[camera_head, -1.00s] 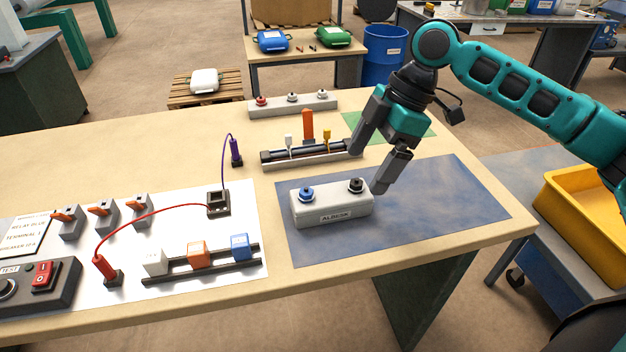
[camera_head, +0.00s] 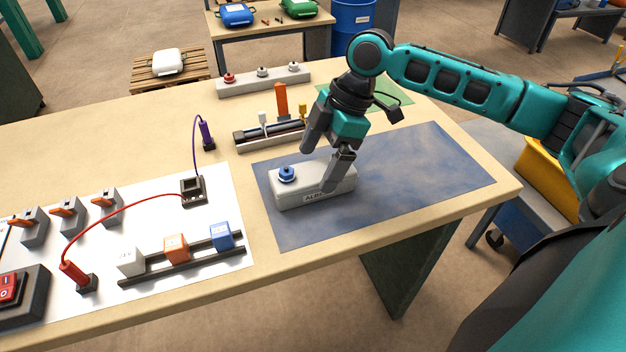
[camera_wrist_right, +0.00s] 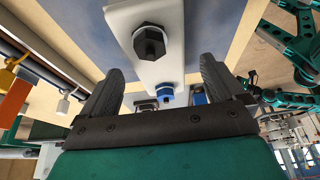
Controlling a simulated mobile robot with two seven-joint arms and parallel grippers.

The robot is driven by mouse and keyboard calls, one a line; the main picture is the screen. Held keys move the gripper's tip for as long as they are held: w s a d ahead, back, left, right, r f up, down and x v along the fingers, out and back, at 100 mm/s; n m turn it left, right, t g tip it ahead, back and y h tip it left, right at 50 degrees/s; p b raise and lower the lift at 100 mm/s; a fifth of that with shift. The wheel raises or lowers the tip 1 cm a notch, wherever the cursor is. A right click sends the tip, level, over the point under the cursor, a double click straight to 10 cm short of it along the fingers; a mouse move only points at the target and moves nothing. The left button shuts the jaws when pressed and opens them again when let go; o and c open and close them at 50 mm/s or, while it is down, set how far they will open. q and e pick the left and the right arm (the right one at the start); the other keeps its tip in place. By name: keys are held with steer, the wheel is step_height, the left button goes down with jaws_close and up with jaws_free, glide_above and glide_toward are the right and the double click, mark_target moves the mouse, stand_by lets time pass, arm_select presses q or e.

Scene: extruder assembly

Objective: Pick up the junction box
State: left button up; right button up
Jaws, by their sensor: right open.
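The junction box, which I take to be the pale grey box (camera_head: 300,195) with a blue knob (camera_head: 287,174) and a lettered front, lies on the blue mat (camera_head: 420,170). My right gripper (camera_head: 317,170) is open over its right part, one finger on the far side and one in front of the near side, hiding the black knob and some lettering. In the right wrist view, the box (camera_wrist_right: 172,72) runs between the two spread fingers (camera_wrist_right: 158,78), with the black knob (camera_wrist_right: 150,42) and blue knob showing. Contact cannot be told. My left gripper is out of view.
Behind the gripper stands a dark rail fixture (camera_head: 262,136) with an orange lever. A grey strip with knobs (camera_head: 262,83) lies farther back. To the left, a white sheet (camera_head: 215,265) carries switches, wires and coloured blocks. The mat's right side is clear.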

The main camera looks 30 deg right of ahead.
mark_target(315, 170)
steer(key=x, duration=0.4)
steer(key=shift+d, duration=0.1)
steer(key=c, duration=1.4)
